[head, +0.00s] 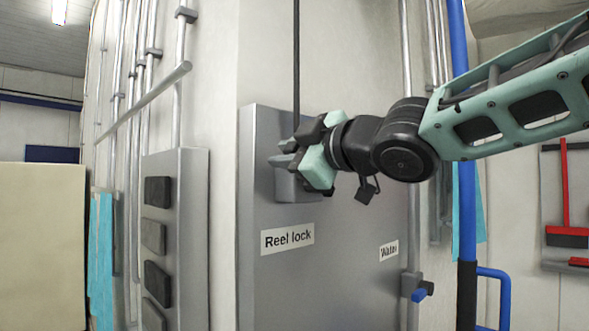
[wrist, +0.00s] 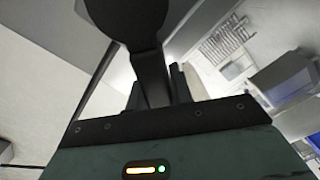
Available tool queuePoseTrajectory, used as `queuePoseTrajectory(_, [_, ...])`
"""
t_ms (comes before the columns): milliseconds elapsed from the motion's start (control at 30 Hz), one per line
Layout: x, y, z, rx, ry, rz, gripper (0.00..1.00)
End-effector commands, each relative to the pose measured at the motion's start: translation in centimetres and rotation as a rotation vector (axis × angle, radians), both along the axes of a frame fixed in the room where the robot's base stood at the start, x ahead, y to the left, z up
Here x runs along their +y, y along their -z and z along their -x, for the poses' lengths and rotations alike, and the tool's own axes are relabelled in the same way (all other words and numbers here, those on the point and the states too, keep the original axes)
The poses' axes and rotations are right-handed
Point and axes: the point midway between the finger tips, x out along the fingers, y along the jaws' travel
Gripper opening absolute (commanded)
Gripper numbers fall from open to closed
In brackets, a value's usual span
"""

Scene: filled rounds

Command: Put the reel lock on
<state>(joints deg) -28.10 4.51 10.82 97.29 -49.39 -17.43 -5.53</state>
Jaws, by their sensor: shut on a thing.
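The grey panel (head: 340,270) on the wall corner carries a white label reading "Reel lock" (head: 287,238). Right above the label is a grey block, the reel lock's base (head: 297,190), partly hidden behind my gripper. My gripper (head: 284,158) is at this block, reaching in from the right, and is shut on the reel lock's lever. The lever is mostly hidden in the head view. In the wrist view a dark lever with a round end (wrist: 125,12) runs down between the fingers (wrist: 160,92).
A second label, "Water" (head: 389,251), sits at the panel's right, with a blue-handled valve (head: 420,293) near it. Left is a narrow panel with several dark pads (head: 157,192). A blue pole (head: 467,210) stands at the right. Pipes line the wall.

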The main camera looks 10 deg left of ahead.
Motion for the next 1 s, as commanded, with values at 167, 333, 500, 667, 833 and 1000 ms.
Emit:
queuePoseTrajectory(167, [0.4,1.7,0.6,-0.134,0.0,0.103,0.0])
queuePoseTrajectory(333, [0.7,2.8,0.9,-0.255,-0.001,0.198,0.0])
queuePoseTrajectory(500, [0.9,3.6,1.1,-0.358,0.0,0.279,0.0])
queuePoseTrajectory(667, [0.9,4.2,1.2,-0.435,-0.001,0.339,0.0])
queuePoseTrajectory(833, [1.0,4.6,1.2,-0.488,0.0,0.381,0.0])
queuePoseTrajectory(1000, [1.0,4.8,1.2,-0.516,0.0,0.404,0.0])
